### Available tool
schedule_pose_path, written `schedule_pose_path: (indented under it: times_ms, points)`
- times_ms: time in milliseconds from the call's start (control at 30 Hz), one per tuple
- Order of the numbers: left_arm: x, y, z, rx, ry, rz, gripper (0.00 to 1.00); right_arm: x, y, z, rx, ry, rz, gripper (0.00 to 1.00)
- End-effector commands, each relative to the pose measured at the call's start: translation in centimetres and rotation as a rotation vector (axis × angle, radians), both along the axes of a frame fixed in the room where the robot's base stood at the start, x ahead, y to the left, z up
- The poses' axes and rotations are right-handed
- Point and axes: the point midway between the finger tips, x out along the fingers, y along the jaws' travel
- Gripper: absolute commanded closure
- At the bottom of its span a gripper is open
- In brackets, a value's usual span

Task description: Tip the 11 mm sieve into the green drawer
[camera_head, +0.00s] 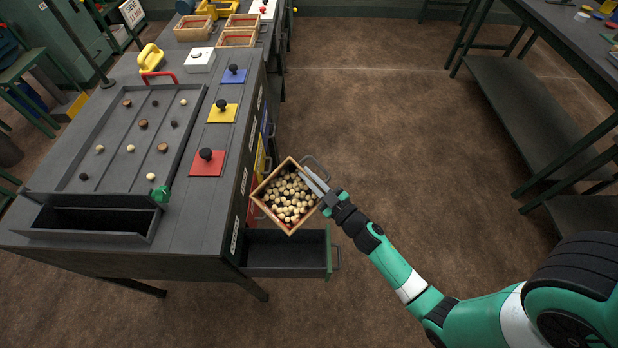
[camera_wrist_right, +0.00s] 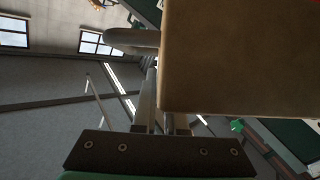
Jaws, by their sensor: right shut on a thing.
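A wooden sieve (camera_head: 272,184) full of pale rounded pieces (camera_head: 290,200) hangs beside the bench's drawer side in the head view. No size label on it is readable. My right gripper (camera_head: 316,184) is shut on the sieve's handle at its right side. The sieve's wooden wall (camera_wrist_right: 240,60) and handle (camera_wrist_right: 130,38) fill the top of the right wrist view. The green drawer (camera_head: 331,252) is pulled open, just below and in front of the sieve; its visible dark floor looks empty. I cannot tell how far the sieve is tilted. My left gripper is not in view.
The bench (camera_head: 190,225) carries a shallow tray (camera_head: 130,140) with scattered pieces, and red (camera_head: 207,168), yellow (camera_head: 221,115) and blue (camera_head: 233,76) lids with black knobs. More wooden sieves (camera_head: 237,39) stand at the back. The floor right of the drawer is clear.

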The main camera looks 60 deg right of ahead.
Motion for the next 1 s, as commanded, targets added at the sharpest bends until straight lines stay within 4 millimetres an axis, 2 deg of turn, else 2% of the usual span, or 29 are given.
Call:
schedule_pose_path:
  times_ms: [1000]
  points:
    - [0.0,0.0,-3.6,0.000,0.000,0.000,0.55,-0.4,0.9,1.0,-0.101,-0.055,0.001,1.00]
